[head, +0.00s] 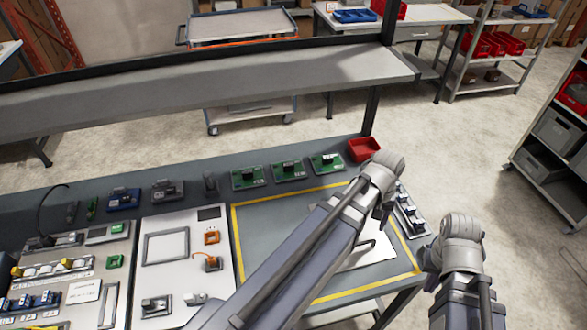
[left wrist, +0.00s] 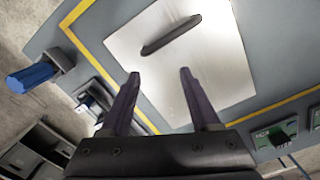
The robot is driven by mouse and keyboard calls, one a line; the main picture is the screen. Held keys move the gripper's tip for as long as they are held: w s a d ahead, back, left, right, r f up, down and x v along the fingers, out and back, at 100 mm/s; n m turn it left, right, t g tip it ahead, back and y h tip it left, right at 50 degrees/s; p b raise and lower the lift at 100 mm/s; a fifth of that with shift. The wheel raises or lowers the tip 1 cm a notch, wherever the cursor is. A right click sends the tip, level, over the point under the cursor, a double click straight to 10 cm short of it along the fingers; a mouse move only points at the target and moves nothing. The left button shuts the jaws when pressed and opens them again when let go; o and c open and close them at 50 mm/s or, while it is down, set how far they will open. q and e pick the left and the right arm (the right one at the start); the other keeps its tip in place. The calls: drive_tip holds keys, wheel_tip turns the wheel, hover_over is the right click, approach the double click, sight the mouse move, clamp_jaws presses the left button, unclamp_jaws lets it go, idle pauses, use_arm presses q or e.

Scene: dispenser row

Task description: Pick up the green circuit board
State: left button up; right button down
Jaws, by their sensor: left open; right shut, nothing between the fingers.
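Three green circuit boards stand in a row at the back of the bench in the head view: a left one (head: 248,177), a middle one (head: 290,171) and a right one (head: 326,163). My left gripper (head: 386,218) hangs over the pale plate (head: 362,252), to the right of and nearer than the boards. In the left wrist view its fingers (left wrist: 158,88) are apart with nothing between them. A green board (left wrist: 276,135) shows at the lower right there, clear of the fingers. My right gripper (head: 432,262) is shut and empty by the bench's right edge, mostly hidden by its arm.
A red bin (head: 364,149) stands right of the boards. A tray of small parts (head: 411,217) lies at the bench's right edge. Yellow tape (head: 236,250) frames the plate area. A white panel (head: 150,300) and other parts fill the left. A shelf (head: 205,93) spans behind.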

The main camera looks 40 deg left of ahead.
use_arm(q)
drive_tip(key=w+a+n, duration=0.1)
drive_tip(key=a+n, duration=0.1)
drive_tip(key=a, duration=0.1)
drive_tip(key=w+a+n, duration=0.2)
drive_tip(key=a, duration=0.1)
drive_tip(key=w+a+n+h, duration=0.1)
drive_tip(key=w+a+n, duration=0.1)
drive_tip(key=a, duration=0.1)
drive_tip(key=shift+w+a+r+n+t, duration=0.1)
drive_tip(key=shift+a+r+n+t, duration=0.1)
drive_tip(key=shift+a+n+t, duration=0.2)
drive_tip(key=w+a+n+t+h, duration=0.1)
drive_tip(key=w+a+n, duration=0.1)
drive_tip(key=a+n, duration=0.65)
drive_tip(key=n+t, duration=0.2)
drive_tip(key=n, duration=0.6)
approach(288, 164)
drive_tip(key=b+x, duration=0.1)
drive_tip(key=x, duration=0.2)
drive_tip(key=shift+s+a+b, duration=0.1)
drive_tip(key=shift+a+b, duration=0.2)
drive_tip(key=shift+b, duration=0.05)
drive_tip(key=b+x, duration=0.1)
drive_tip(key=x, duration=0.1)
drive_tip(key=b+x, duration=0.4)
drive_tip(key=shift+d+r, duration=0.1)
drive_tip(key=shift+d, duration=0.15)
drive_tip(key=shift+r, duration=0.1)
clamp_jaws()
